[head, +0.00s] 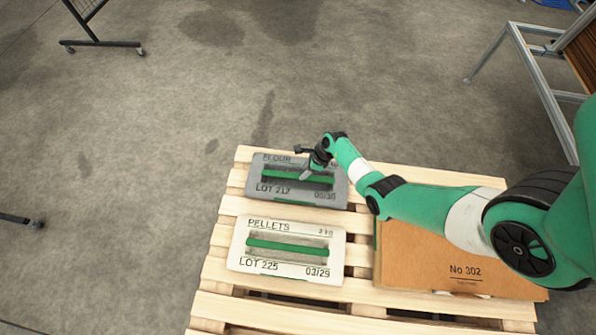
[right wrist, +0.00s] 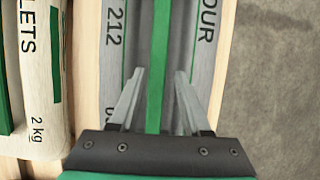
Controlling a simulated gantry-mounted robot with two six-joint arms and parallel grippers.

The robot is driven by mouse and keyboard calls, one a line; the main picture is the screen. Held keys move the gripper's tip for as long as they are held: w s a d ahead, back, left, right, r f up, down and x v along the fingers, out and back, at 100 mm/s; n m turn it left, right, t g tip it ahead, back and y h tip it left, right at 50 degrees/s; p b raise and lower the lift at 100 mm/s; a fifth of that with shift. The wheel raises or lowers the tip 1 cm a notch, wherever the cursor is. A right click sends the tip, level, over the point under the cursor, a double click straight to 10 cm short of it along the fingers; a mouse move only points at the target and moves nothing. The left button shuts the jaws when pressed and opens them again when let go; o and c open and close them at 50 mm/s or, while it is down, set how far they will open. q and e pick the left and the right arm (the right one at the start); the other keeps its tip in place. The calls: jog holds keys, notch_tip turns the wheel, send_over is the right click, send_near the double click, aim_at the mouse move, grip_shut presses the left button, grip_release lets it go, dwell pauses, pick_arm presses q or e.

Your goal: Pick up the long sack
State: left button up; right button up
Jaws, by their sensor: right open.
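Two flat sacks lie side by side on a wooden pallet (head: 235,305). The grey sack (head: 318,189), printed FLOUR and LOT 212 with a green stripe, lies at the back left; the white PELLETS sack (head: 285,258) lies in front of it. They look similar in size. My right gripper (head: 305,173) is over the grey sack. In the right wrist view its two fingers (right wrist: 159,76) are apart and empty, on either side of the green stripe of the grey sack (right wrist: 112,65). Whether the fingertips touch it is unclear. My left gripper is not in view.
A brown carton (head: 425,250) marked No 302 lies on the pallet's right, partly hidden by my right arm. The white sack's edge shows at left in the right wrist view (right wrist: 42,90). A metal frame (head: 530,75) stands at back right. The floor left is largely clear.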

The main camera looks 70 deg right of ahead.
aim_at(298, 176)
jog(key=shift+w+a+f, duration=0.1)
jog(key=shift+w+f, duration=0.2)
jog(key=shift+f, duration=0.35)
jog(key=b+x, duration=0.5)
jog(key=shift+s+a+f, duration=0.15)
jog(key=shift+f, duration=0.05)
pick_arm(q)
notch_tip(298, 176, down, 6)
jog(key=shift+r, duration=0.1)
pick_arm(e)
jog(key=shift+r, duration=0.15)
grip_shut()
jog(key=shift+w+r, duration=0.25)
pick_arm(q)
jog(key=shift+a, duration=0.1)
pick_arm(e)
jog(key=shift+s+f, duration=0.1)
jog(key=shift+s, duration=0.05)
